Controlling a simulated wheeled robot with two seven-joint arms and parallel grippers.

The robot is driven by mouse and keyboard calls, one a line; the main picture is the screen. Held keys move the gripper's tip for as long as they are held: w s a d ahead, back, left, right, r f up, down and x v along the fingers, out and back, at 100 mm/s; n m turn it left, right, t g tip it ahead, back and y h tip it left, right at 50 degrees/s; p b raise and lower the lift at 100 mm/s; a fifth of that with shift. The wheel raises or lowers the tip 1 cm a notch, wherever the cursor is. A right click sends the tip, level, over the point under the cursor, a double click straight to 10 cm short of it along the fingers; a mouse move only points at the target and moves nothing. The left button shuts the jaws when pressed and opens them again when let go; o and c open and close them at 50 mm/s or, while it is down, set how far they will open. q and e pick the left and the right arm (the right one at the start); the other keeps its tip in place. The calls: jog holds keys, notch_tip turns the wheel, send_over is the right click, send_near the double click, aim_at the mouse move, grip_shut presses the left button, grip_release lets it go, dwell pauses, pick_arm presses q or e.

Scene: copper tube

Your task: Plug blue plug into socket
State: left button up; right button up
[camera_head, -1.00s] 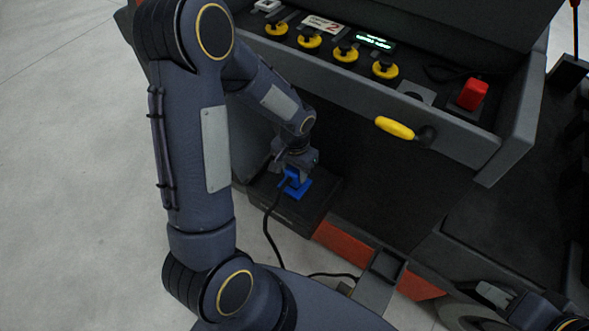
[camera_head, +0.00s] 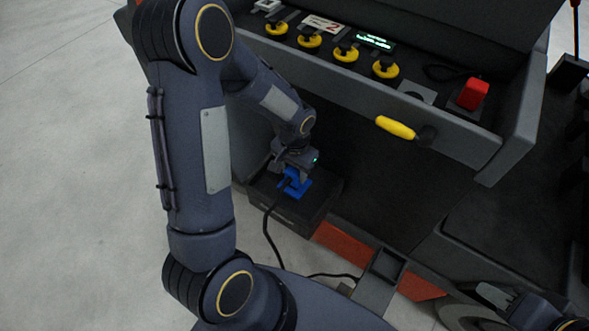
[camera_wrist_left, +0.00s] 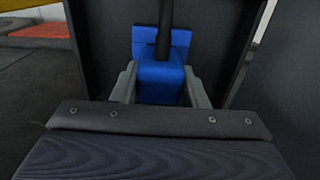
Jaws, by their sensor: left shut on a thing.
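My left gripper (camera_head: 288,174) is shut on the blue plug (camera_wrist_left: 160,82), with one grey finger on each side of it in the left wrist view. A black cable (camera_wrist_left: 164,30) runs from the plug. A blue socket plate (camera_wrist_left: 145,42) shows directly behind the plug; the plug looks up against it, but I cannot tell how deep it sits. In the head view the blue socket (camera_head: 300,192) is on top of a dark box, partly hidden by the gripper. My right gripper (camera_head: 498,296) shows only partly at the lower right, and its opening is unclear.
The dark box (camera_head: 325,195) stands under a console (camera_head: 455,145) with several yellow knobs, a red switch (camera_head: 473,94) and a yellow handle (camera_head: 395,128). The cable (camera_head: 268,238) trails down to the floor. Open grey floor (camera_head: 70,200) lies at the left.

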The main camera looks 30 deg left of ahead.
pick_arm(q)
jog(key=shift+f+b, duration=0.5)
jog(key=shift+f, duration=0.1)
jog(key=o, duration=1)
jog(key=shift+r, duration=0.1)
notch_tip(320, 180, up, 7)
jog(key=shift+f+p, duration=0.1)
jog(key=shift+p, duration=0.25)
jog(key=shift+r, duration=0.45)
